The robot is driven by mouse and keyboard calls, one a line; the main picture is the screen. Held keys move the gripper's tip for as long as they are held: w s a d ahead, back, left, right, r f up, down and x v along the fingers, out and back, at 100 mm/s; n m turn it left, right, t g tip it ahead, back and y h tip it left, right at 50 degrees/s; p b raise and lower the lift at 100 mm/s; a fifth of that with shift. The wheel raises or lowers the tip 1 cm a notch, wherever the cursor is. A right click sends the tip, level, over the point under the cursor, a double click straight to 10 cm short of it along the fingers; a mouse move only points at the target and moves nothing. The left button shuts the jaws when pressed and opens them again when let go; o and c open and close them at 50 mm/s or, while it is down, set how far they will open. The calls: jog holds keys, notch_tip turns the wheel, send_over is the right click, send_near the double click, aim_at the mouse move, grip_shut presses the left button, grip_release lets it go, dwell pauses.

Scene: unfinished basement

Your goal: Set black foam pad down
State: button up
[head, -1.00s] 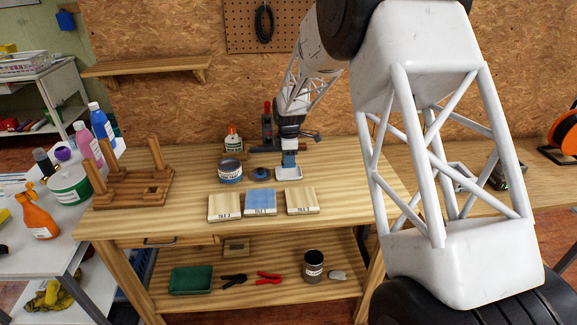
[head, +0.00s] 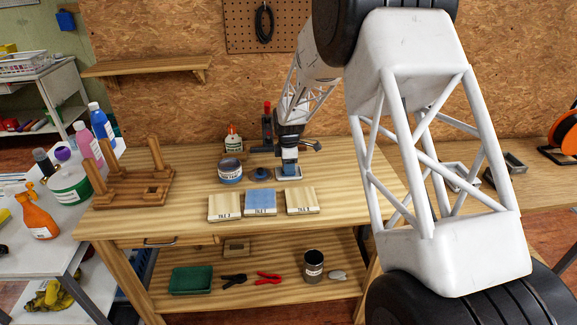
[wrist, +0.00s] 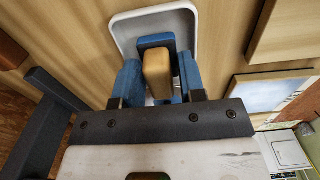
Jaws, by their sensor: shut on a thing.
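My gripper (head: 288,167) is low over a small white-rimmed tray (wrist: 190,14) on the workbench. In the wrist view its two blue fingers (wrist: 158,82) are shut on the tan handle (wrist: 158,75) of the foam pad. A dark blue-black part of the pad (wrist: 155,40) shows just beyond the handle, over the tray's inside. The pad's underside is hidden, so I cannot tell whether it touches the tray floor. The tray is also in the head view, at the foot of the gripper.
Three tiles lie in front of the tray: plain (head: 224,206), blue-topped (head: 260,202) and plain (head: 302,200). A paint can (head: 230,172) and its blue lid (head: 262,174) stand left of it. A wooden rack (head: 133,185) stands left.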

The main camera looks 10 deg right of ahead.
jog(key=shift+f, duration=0.1)
jog(key=o, duration=0.8)
jog(key=shift+o, duration=0.2)
notch_tip(320, 180, up, 12)
dwell(0.8)
